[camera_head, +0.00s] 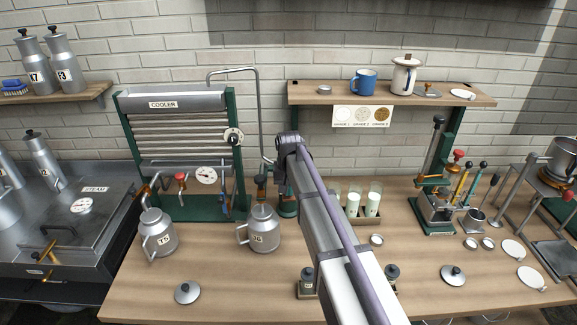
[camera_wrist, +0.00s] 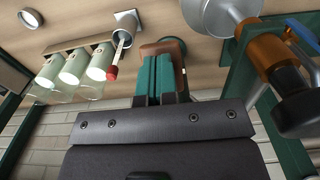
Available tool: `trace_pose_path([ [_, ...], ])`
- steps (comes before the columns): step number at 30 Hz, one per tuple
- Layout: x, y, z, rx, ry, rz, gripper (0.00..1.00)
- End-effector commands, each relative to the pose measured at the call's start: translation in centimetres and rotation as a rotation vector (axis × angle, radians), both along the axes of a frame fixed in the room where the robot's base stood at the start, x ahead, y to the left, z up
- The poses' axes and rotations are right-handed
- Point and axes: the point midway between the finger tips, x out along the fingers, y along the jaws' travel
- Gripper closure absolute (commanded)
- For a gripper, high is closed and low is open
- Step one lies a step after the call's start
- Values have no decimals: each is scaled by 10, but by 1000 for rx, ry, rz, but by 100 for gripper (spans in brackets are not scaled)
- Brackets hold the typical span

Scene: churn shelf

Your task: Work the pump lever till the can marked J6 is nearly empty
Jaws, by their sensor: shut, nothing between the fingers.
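The can marked J6 (camera_head: 262,230) is a lidded grey metal can with a side handle. It stands upright on the bench in front of the cooler; its contents are hidden. Part of a grey can (camera_wrist: 222,14) shows in the wrist view. A green-based fitting (camera_head: 288,206) stands right of the can, partly behind my arm. I cannot tell for sure which part is the pump lever. My gripper (camera_wrist: 158,62) is shut and empty in the wrist view, its teal fingers side by side below a brown-red part. In the head view my arm mostly hides it.
The cooler (camera_head: 180,150) stands behind the cans. Another can (camera_head: 158,233) is left of J6. Milk glasses (camera_head: 373,200) stand right of my arm. A green-based device with a tall black-knobbed lever (camera_head: 437,130) stands farther right. A loose lid (camera_head: 187,292) lies in front. Small bottles flank my arm.

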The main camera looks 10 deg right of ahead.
Motion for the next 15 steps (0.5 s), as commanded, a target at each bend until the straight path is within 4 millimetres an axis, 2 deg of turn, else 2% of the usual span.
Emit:
trace_pose_path([
  [6,0,0,49,0,-1,0,100],
  [15,0,0,108,0,-1,0,100],
])
